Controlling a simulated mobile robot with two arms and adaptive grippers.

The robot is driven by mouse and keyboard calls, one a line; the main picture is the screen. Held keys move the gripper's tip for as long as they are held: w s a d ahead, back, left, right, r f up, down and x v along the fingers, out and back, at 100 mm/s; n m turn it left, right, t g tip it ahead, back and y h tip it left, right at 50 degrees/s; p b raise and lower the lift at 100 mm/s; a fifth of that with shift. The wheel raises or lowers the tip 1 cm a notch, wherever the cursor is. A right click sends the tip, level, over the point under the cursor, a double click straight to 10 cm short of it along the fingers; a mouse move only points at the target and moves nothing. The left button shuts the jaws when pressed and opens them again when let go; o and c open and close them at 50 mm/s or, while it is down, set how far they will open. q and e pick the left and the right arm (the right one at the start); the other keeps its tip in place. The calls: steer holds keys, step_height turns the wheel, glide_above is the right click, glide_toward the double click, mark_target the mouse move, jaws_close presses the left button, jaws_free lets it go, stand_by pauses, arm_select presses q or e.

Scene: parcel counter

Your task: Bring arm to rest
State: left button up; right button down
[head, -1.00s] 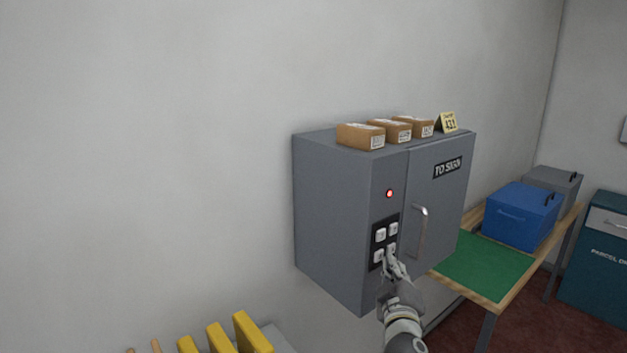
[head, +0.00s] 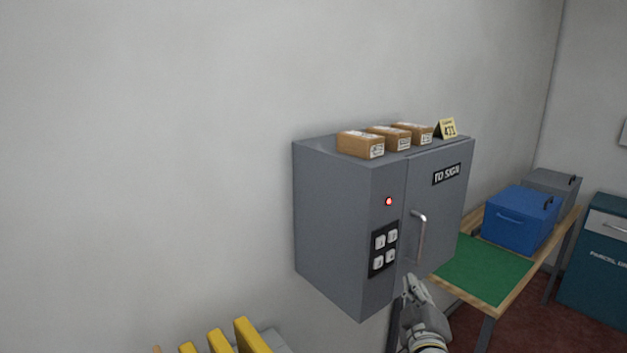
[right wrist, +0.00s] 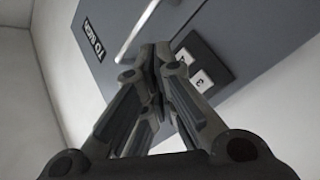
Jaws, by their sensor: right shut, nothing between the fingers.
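My right gripper (head: 410,287) is shut and empty, just below the lower edge of the grey wall cabinet in the head view. In the right wrist view its fingers (right wrist: 158,52) are closed together, with the cabinet behind them. The cabinet (head: 330,220) has a keypad (head: 384,249) with white buttons, a lit red lamp (head: 389,201), a door handle (head: 419,237) and a "TO SIGN" label (head: 447,174). The door looks shut. The gripper appears apart from the keypad. My left gripper is not in view.
Three cardboard parcels (head: 361,145) and a yellow number card (head: 447,128) stand on the cabinet. At right, a table with a green mat (head: 484,268) bears a blue box (head: 518,220) and a grey box (head: 553,183). Yellow upright pieces (head: 252,337) stand at the lower edge.

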stand_by(0.3)
step_height(320, 180, down, 21)
steer(key=s+g+y+b, duration=0.1)
steer(key=s+g, duration=0.1)
steer(key=g, duration=0.2)
steer(key=s+f+m+g, duration=0.1)
steer(key=s+f+g, duration=0.1)
steer(key=s+f, duration=0.35)
steer(key=s+d+f+g+b, duration=0.1)
steer(key=s+f, duration=0.1)
steer(key=f, duration=0.7)
steer(key=s+f+m+g, duration=0.15)
steer(key=s+f, duration=0.25)
steer(key=f, duration=0.4)
steer(key=s+f+m+g, duration=0.1)
steer(key=s+f+g, duration=0.2)
steer(key=s+f, duration=0.5)
steer(key=s+f+m+g+y+b, duration=0.1)
steer(key=s+f+g, duration=0.2)
steer(key=s+f, duration=0.6)
steer(key=s+f+m+g+b, duration=0.1)
steer(key=s+f+g, duration=0.2)
steer(key=s, duration=2.4)
step_height(320, 180, down, 6)
steer(key=shift+s+d+r+y, duration=0.2)
steer(key=shift+s+d+y, duration=0.05)
steer(key=shift+s+y, duration=0.05)
steer(key=shift+w, duration=0.1)
